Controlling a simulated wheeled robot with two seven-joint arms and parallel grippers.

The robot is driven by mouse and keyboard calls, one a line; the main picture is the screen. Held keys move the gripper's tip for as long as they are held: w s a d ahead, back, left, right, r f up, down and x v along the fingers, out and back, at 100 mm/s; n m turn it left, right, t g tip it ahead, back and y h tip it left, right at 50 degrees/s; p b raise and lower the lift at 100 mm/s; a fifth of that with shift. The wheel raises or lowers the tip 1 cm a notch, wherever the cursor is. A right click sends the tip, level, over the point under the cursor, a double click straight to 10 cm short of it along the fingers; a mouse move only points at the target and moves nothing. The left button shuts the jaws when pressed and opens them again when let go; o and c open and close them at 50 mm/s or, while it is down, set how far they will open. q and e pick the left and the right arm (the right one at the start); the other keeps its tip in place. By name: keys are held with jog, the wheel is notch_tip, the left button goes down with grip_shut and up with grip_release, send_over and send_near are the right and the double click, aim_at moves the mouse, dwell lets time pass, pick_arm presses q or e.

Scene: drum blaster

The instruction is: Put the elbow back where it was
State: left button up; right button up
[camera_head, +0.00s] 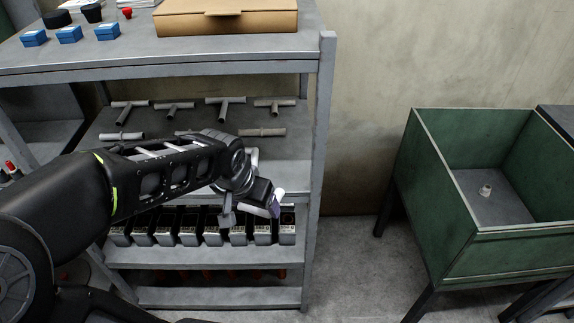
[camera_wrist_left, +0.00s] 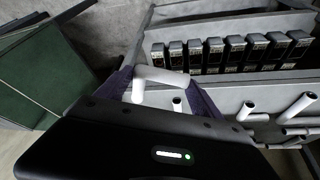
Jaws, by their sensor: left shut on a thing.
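My left gripper (camera_head: 272,200) reaches in front of the grey shelf rack, near its right post. In the left wrist view its purple fingers (camera_wrist_left: 158,88) are shut on a white pipe elbow (camera_wrist_left: 160,76). In the head view the gripper and arm hide most of the elbow. Grey tee pipes (camera_head: 224,103) lie in a row on the middle shelf (camera_head: 292,150), with other pipe pieces (camera_head: 262,132) in front of them. My arm covers part of that shelf. My right gripper is not in view.
Black and silver boxes (camera_head: 187,230) fill the shelf below. Blue boxes (camera_head: 69,34) and a cardboard box (camera_head: 226,16) are on the top shelf. The right post (camera_head: 320,130) stands close to my gripper. A green bin (camera_head: 460,250) at the right holds one small fitting (camera_head: 485,190).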

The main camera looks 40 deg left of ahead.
pick_arm(q)
jog(key=p, duration=0.3)
send_over(286, 172)
jog(key=s, duration=0.1)
jog(key=shift+s+d, duration=0.1)
jog(key=shift+s, duration=0.1)
notch_tip(286, 172, down, 3)
jog(key=shift+f, duration=0.25)
jog(key=shift+f, duration=0.1)
jog(key=o, duration=1.1)
jog(key=shift+f, duration=0.1)
jog(key=o, duration=0.5)
jog(key=shift+c, duration=0.2)
